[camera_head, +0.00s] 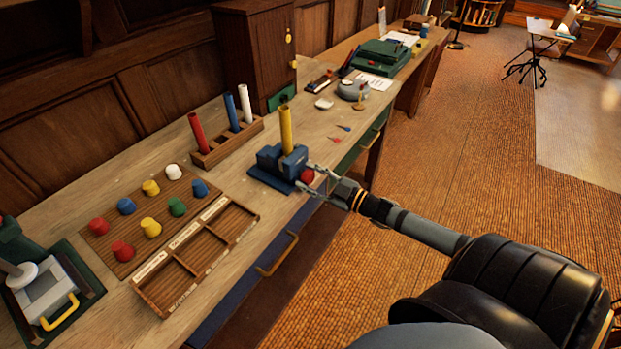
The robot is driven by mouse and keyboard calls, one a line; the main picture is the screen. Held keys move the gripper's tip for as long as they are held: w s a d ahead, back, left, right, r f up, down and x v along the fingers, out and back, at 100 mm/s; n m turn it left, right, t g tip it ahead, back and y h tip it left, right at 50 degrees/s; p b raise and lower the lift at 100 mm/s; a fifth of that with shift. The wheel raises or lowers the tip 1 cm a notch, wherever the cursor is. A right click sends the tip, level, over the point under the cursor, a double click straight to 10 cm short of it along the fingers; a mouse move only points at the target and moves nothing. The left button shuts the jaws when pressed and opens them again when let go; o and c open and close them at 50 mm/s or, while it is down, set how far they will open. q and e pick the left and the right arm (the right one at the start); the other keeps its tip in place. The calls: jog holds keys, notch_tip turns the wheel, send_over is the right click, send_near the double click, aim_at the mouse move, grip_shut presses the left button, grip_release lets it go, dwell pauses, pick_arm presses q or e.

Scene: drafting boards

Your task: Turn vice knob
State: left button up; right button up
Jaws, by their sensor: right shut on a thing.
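A blue vice (270,168) stands near the front edge of the bench, with a yellow cylinder (286,131) upright in it. Its red knob (307,175) is on the side facing my right arm. My right gripper (311,178) comes in from the right at the bench edge and is shut on the red knob. The fingers partly cover the knob. My left gripper is not in view.
A wooden rack (228,143) with red, blue and white cylinders stands behind the vice. A board with coloured pegs (96,232) and an empty compartment tray (170,289) lie to the left. A dark cabinet (250,50) stands at the back.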

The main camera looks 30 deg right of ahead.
jog(key=o, duration=1.1)
jog(key=shift+o, duration=0.2)
jog(key=v, duration=0.7)
jog(key=shift+s, duration=0.2)
jog(key=shift+d, duration=0.1)
jog(key=shift+f, duration=0.1)
